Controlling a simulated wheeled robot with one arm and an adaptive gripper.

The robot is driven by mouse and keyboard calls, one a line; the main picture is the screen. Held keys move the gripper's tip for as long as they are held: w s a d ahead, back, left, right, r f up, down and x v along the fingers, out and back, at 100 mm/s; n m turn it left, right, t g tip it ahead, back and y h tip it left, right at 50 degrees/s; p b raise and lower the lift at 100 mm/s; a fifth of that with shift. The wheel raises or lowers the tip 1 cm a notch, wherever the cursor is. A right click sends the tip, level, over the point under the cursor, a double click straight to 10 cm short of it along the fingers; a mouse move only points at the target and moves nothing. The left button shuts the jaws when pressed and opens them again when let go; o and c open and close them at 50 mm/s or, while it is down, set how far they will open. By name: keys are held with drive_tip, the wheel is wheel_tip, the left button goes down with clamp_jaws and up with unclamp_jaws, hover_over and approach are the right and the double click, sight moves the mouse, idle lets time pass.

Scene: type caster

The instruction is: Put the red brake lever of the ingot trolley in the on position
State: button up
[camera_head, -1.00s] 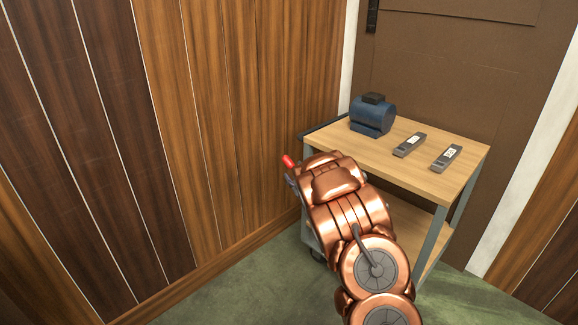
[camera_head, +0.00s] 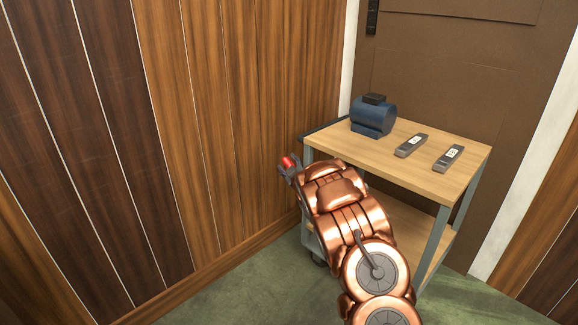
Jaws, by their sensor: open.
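The ingot trolley (camera_head: 415,170) has a wooden top, a lower shelf and grey legs, and stands against the brown door. The red tip of the brake lever (camera_head: 288,161) shows just left of the trolley, at the end of my copper arm. My gripper (camera_head: 287,165) is open, with its dark fingers at the red tip. I cannot tell whether they touch it. The rest of the lever and its mount are hidden behind my arm and gripper.
The wood-panelled wall (camera_head: 230,120) is close on the left. Green floor (camera_head: 240,290) is clear in front.

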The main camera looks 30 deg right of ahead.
drive_tip(key=shift+c, duration=0.4)
clamp_jaws()
